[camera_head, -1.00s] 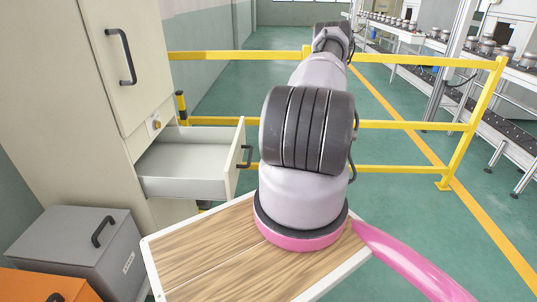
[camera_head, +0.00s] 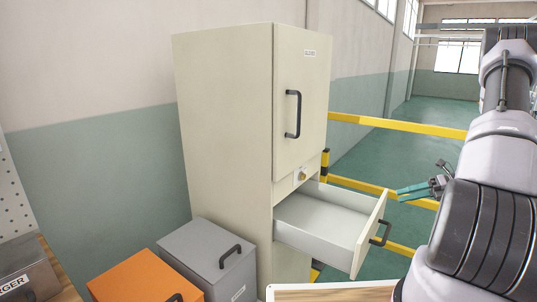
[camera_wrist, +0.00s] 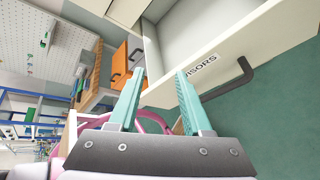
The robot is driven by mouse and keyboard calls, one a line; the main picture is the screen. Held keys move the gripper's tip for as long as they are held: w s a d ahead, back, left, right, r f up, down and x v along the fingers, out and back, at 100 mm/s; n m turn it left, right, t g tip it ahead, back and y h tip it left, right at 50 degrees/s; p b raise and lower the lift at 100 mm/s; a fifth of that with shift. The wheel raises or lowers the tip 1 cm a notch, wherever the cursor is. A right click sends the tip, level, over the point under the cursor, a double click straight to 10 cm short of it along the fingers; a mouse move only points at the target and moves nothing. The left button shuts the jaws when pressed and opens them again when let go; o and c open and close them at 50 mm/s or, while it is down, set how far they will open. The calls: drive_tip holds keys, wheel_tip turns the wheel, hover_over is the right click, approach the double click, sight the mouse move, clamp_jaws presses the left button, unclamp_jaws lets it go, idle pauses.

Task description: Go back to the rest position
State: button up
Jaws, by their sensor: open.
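My gripper (camera_head: 408,192) is at the right of the head view, with teal fingers pointing left toward the open drawer (camera_head: 318,227). In the wrist view my gripper (camera_wrist: 158,72) has its two teal fingers spread, with nothing between them. The drawer front (camera_wrist: 220,66), with a label ending in "ISORS" and a dark handle (camera_wrist: 230,80), lies just beyond the fingertips there. I see no contact with it. My arm fills the right side of the head view.
A tall beige cabinet (camera_head: 228,120) with a closed upper door holds the pulled-out drawer, which looks empty. A grey box (camera_head: 205,252) and an orange box (camera_head: 140,280) stand at its left. Yellow rails (camera_head: 400,125) run behind. Green floor (camera_head: 430,112) lies beyond.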

drive_tip(key=s+a+r+n+g+h, duration=0.25)
drive_tip(key=a+r+n, duration=0.45)
drive_tip(key=r, duration=0.4)
drive_tip(key=s+a+r+n+g+h, duration=0.1)
drive_tip(key=s+a+r+n+h, duration=0.2)
drive_tip(key=a+r+n, duration=0.6)
drive_tip(key=s+a+r+n+t+h, duration=0.2)
drive_tip(key=s+r+n+t, duration=0.1)
drive_tip(key=s+r+n, duration=0.3)
drive_tip(key=s+a+r+n+t+h, duration=0.2)
drive_tip(key=s+a+r+n+t, duration=0.1)
drive_tip(key=s+r+n, duration=0.4)
drive_tip(key=shift+s+a+r+n+h, duration=0.3)
drive_tip(key=shift+s+r, duration=0.25)
drive_tip(key=shift+s, duration=0.35)
